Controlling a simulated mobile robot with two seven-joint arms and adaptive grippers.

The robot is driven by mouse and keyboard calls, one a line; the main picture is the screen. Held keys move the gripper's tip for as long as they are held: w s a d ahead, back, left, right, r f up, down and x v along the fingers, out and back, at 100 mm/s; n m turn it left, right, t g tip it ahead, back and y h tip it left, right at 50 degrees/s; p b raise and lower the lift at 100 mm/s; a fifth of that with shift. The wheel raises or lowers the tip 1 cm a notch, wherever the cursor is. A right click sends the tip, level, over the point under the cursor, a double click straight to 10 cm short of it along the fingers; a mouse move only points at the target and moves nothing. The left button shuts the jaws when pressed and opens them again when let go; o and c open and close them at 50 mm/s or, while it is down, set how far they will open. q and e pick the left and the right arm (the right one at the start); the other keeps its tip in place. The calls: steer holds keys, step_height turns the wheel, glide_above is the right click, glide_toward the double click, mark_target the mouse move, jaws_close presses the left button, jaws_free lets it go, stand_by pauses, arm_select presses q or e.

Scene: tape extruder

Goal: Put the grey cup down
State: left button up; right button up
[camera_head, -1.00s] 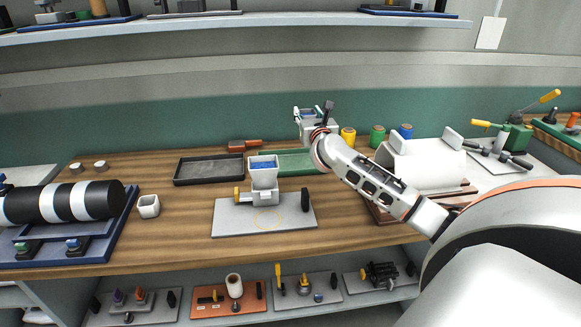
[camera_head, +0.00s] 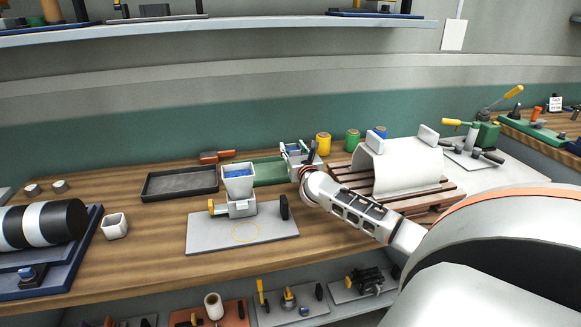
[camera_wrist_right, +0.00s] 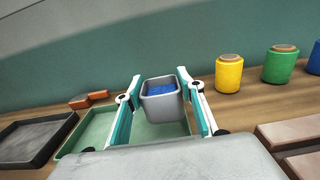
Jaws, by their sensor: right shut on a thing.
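The grey cup (camera_wrist_right: 161,108) is upright between the fingers of my right gripper (camera_wrist_right: 161,102), with blue material inside. The gripper is shut on it. In the head view my right gripper (camera_head: 296,152) is at the right end of the green tray (camera_head: 268,172), and the cup is mostly hidden there. In the right wrist view the green tray (camera_wrist_right: 92,130) shows behind and to the left of the cup. I cannot tell whether the cup touches the tray. My left gripper is out of view.
The tape extruder's grey hopper (camera_head: 238,186) stands on a grey plate (camera_head: 205,234) in front of the tray. A dark tray (camera_head: 180,183) lies to the left. Yellow (camera_head: 323,144), green (camera_head: 352,141) and blue pots stand to the right. A white curved sheet (camera_head: 398,168) rests on a wooden pallet.

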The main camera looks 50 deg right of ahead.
step_height(320, 180, down, 6)
steer(key=shift+r+b, duration=0.1)
steer(key=shift+b, duration=0.95)
steer(key=shift+f, duration=0.2)
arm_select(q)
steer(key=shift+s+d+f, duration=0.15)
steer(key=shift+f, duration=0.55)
arm_select(e)
steer(key=o, duration=1.1)
